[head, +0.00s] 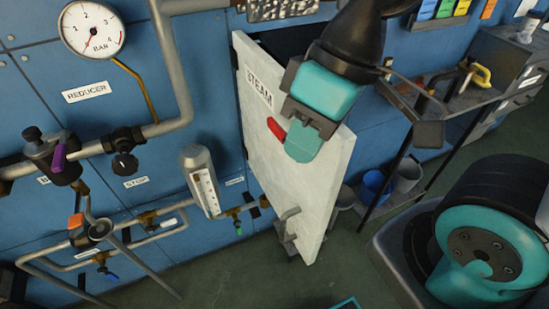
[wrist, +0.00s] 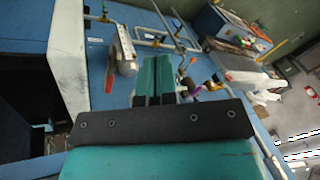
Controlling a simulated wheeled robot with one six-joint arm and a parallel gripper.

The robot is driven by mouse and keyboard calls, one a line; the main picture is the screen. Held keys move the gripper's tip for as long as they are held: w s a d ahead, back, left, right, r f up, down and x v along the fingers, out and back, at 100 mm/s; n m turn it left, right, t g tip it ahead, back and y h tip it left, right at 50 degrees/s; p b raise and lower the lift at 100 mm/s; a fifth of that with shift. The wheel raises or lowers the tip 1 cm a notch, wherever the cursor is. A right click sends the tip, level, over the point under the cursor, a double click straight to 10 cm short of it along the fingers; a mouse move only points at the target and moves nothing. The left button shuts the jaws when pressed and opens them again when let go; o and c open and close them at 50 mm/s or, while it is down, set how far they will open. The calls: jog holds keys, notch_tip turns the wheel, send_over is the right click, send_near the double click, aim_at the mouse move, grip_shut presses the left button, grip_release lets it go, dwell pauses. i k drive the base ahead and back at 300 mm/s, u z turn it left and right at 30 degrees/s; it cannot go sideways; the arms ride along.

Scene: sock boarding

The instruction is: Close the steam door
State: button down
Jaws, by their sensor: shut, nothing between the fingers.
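The steam door (head: 310,195) is a white panel labelled STEAM. It stands open, swung out from the blue wall, with a dark opening behind its top edge. A grey metal handle (head: 288,225) sits low on its face. My gripper (head: 302,148) is in front of the door's upper part in the head view, fingers shut and empty. Whether it touches the door I cannot tell. In the wrist view the shut teal fingers (wrist: 156,72) point toward the wall piping, and a white panel (wrist: 60,55), apparently the door, is at the left beside a dark opening.
A red piece (head: 276,128) shows just left of my fingers. Pipes, valves and a pressure gauge (head: 93,29) line the blue wall at left. A small rack (head: 440,105) and buckets (head: 374,184) are at right. Floor (head: 225,280) shows below the door.

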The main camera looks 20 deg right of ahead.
aim_at(303, 197)
jog(key=k, duration=0.5)
jog(key=u, duration=1.55)
jog(key=i, duration=0.15)
jog(key=z, duration=1)
